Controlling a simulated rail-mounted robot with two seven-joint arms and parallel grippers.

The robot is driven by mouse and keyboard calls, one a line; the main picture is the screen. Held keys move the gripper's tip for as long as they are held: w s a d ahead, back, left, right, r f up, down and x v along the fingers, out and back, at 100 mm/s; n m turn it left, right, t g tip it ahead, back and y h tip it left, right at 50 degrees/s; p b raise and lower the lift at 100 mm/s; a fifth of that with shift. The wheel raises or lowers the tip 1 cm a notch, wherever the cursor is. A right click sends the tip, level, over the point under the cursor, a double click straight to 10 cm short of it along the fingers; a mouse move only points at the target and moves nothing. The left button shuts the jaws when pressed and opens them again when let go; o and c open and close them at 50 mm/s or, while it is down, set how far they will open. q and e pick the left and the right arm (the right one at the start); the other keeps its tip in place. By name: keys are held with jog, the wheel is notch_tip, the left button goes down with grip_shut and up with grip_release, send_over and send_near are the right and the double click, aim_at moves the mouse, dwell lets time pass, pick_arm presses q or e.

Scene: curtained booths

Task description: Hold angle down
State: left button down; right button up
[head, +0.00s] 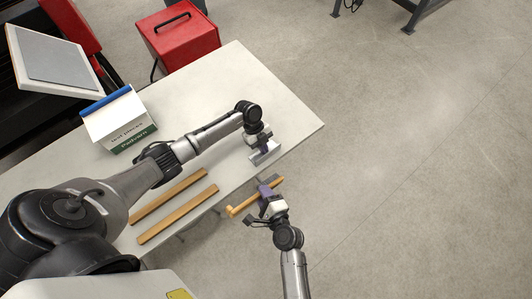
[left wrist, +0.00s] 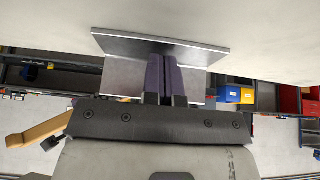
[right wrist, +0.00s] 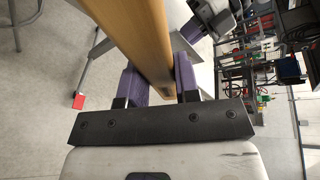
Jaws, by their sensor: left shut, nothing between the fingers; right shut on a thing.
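The metal angle (head: 262,157) is a light grey bracket on the table near its front right edge. In the left wrist view the angle (left wrist: 110,42) shows a wide flange along the table top and a second flange behind my fingers. My left gripper (head: 264,147) is shut and empty, its purple fingertips (left wrist: 163,62) at the angle; whether they press on it I cannot tell. My right gripper (head: 268,192) is shut on a wooden handle (head: 244,206), off the table's front edge. In the right wrist view the handle (right wrist: 140,35) passes between its purple fingers.
Two wooden bars (head: 178,214) lie on the white table (head: 225,85), left of the angle. A white and green box (head: 120,122) with a blue top stands farther left. A red case (head: 180,38) is beyond the table's far edge.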

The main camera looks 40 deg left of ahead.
aim_at(271, 185)
jog(key=w, duration=0.4)
jog(key=shift+w+d, duration=0.2)
jog(key=shift+a, duration=0.6)
jog(key=shift+w+a, duration=0.25)
jog(key=shift+a, duration=0.85)
jog(key=shift+w+a, duration=0.2)
jog(key=shift+a, duration=0.85)
jog(key=shift+a, duration=0.4)
jog(key=shift+w, duration=0.2)
